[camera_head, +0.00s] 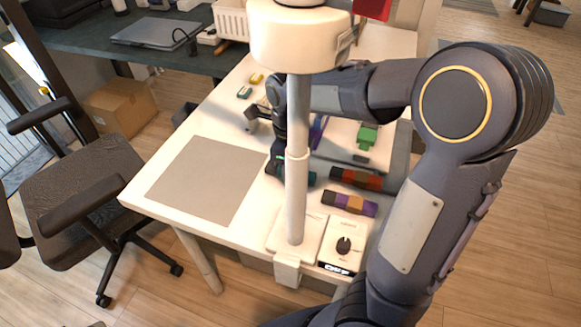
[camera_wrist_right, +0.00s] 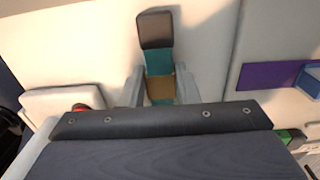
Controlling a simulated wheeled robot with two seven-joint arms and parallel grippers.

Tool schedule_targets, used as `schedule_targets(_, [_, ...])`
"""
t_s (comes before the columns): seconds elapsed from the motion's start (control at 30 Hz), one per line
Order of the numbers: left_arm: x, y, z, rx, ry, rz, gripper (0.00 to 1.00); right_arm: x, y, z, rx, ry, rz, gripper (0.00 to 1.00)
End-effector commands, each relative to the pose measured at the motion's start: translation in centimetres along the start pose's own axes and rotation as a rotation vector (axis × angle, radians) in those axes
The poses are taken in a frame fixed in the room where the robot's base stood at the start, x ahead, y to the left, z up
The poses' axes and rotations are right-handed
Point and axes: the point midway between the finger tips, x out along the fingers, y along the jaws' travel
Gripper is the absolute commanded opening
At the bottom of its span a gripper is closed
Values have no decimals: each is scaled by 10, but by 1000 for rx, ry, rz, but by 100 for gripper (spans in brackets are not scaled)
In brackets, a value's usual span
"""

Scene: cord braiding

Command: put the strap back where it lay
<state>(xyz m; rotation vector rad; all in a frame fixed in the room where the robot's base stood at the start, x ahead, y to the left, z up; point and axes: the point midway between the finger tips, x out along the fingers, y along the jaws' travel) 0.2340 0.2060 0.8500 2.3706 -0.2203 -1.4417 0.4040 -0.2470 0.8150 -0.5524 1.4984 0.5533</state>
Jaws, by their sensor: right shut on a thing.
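A strap with a dark end and teal and tan sections (camera_wrist_right: 158,62) is between the two fingers of my right gripper (camera_wrist_right: 160,92) in the right wrist view. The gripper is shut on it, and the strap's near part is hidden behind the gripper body. In the head view the gripper is mostly hidden by a white post; teal parts of the strap (camera_head: 309,179) show beside the post, low over the white table (camera_head: 180,141). I cannot tell whether the strap touches the table. My left gripper is in neither view.
The white post (camera_head: 297,190) stands close by, next to a knob box (camera_head: 343,246). Red-brown (camera_head: 357,179) and purple-orange (camera_head: 349,203) straps lie to the right. A purple strap (camera_wrist_right: 268,76) lies right in the wrist view. A grey mat (camera_head: 208,180) is bare at left.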

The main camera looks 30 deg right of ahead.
Motion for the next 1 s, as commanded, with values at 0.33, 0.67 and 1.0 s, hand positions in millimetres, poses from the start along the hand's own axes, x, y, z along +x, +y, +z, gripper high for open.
schedule_targets(0.33, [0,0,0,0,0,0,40,2,0,0,0,0,0,36])
schedule_targets(0.67, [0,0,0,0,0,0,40,2,0,0,0,0,0,50])
schedule_targets(1.0, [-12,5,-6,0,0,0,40,-39,0,1,-1,-4,-1,50])
